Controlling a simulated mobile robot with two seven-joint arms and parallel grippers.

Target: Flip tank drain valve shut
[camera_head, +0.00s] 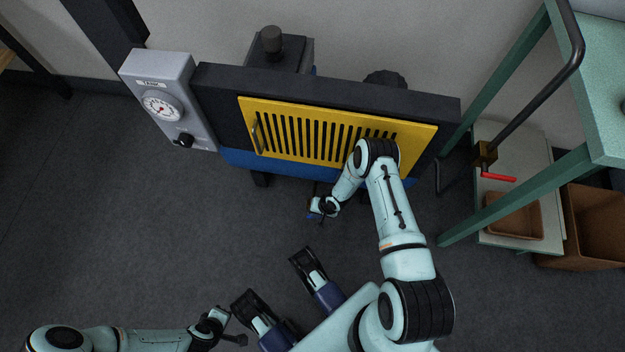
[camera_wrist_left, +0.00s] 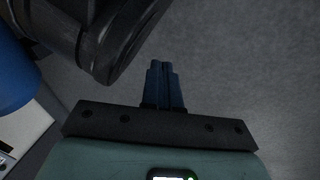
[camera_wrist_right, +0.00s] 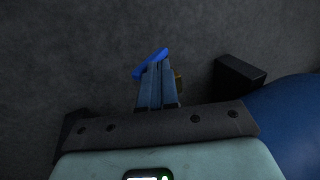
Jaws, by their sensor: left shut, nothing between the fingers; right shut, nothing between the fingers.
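A blue valve lever (camera_wrist_right: 151,64) lies slantwise just at the fingertips of my right gripper (camera_wrist_right: 157,72) in the right wrist view. A bit of brass (camera_wrist_right: 180,84), perhaps the valve body, shows beside the fingers, mostly hidden by them. I cannot tell whether the fingers touch the lever. In the head view my right gripper (camera_head: 318,208) hangs low in front of the blue tank (camera_head: 237,159), fingers closed and empty. My left gripper (camera_wrist_left: 163,86) is shut and empty over the floor; its arm (camera_head: 205,330) is at the lower left in the head view.
A yellow slatted panel (camera_head: 275,125) fronts the dark machine. A grey gauge box (camera_head: 185,82) stands at its left. A brass valve with a red lever (camera_head: 498,178) hangs by the green frame (camera_head: 515,195) at right. A black block (camera_wrist_right: 238,76) is near my right gripper.

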